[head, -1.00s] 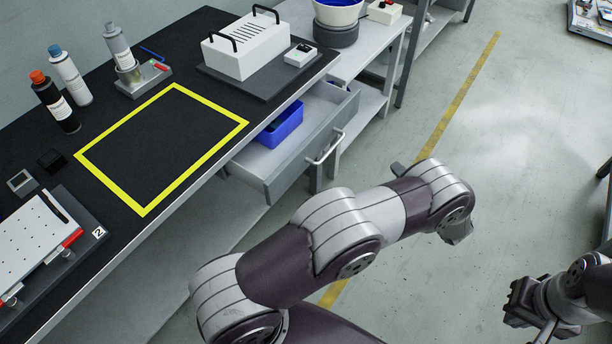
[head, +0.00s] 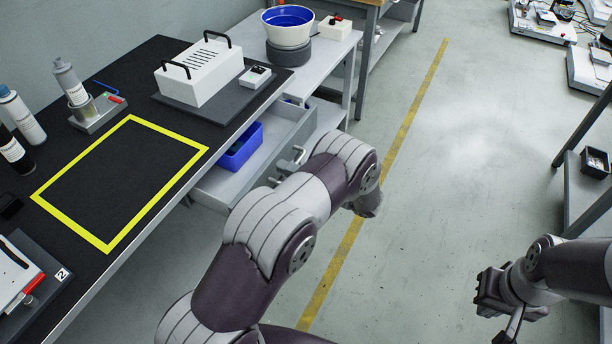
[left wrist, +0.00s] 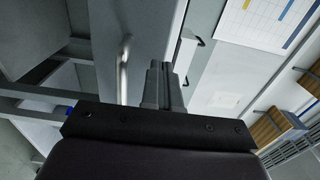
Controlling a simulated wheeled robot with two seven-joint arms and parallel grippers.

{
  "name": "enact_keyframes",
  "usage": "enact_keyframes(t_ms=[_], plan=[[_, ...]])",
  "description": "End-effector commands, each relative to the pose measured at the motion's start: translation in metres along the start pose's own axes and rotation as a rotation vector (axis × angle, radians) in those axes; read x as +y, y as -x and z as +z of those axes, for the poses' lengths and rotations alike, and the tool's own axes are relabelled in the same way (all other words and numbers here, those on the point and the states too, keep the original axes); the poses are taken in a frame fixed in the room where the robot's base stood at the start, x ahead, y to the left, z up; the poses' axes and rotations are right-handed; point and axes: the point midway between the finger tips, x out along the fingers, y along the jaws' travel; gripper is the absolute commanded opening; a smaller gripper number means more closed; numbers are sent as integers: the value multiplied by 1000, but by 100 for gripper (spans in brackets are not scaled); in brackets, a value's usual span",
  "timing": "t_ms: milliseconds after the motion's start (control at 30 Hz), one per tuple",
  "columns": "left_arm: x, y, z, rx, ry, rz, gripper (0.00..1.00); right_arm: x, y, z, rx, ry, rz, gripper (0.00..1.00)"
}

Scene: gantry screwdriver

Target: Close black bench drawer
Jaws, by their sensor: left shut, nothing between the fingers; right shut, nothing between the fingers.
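The black bench (head: 130,175) has a grey drawer (head: 212,189) pulled out under its right end. In the head view my left arm reaches across the drawer's front and hides part of it. My left gripper (left wrist: 160,72) is shut and empty in the left wrist view. It points at the grey drawer front, just beside the bar handle (left wrist: 123,70); I cannot tell whether it touches. In the head view it is mostly hidden by my arm. My right gripper (head: 492,292) is shut and empty over the floor at the right, away from the bench.
A blue bin (head: 241,147) sits in the drawer. On the bench are a white slotted box (head: 200,72), bottles (head: 22,118) and a yellow-framed area. A grey table (head: 322,78) with a blue-lined bowl (head: 287,25) adjoins it. The floor at centre right is clear.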

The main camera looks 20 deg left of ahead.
Motion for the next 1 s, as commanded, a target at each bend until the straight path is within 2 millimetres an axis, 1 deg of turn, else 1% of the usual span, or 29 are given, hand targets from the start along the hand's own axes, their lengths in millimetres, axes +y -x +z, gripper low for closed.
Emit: enact_keyframes(t_ms=[33,167,467,567,667,800,900,1000], plan=[[1,-5,0,-2,0,1,0,0,-1,0,0,0,0,0],[0,-12,0,0,0,1,0,0,-1,0,0,0,0,0],[0,-14,0,0,0,1,0,0,-1,0,0,0,0,0],[-1,-18,0,-1,0,1,0,0,0,0,0,0,0,0],[-2,-36,0,-4,0,0,0,0,6,-1,0,0,0,0],[-2,-72,0,-5,1,0,0,0,12,-2,0,0,0,0],[-1,-93,0,-3,1,1,0,0,13,-2,0,0,0,0],[0,-106,0,-2,0,0,0,0,14,-2,0,0,0,0]])
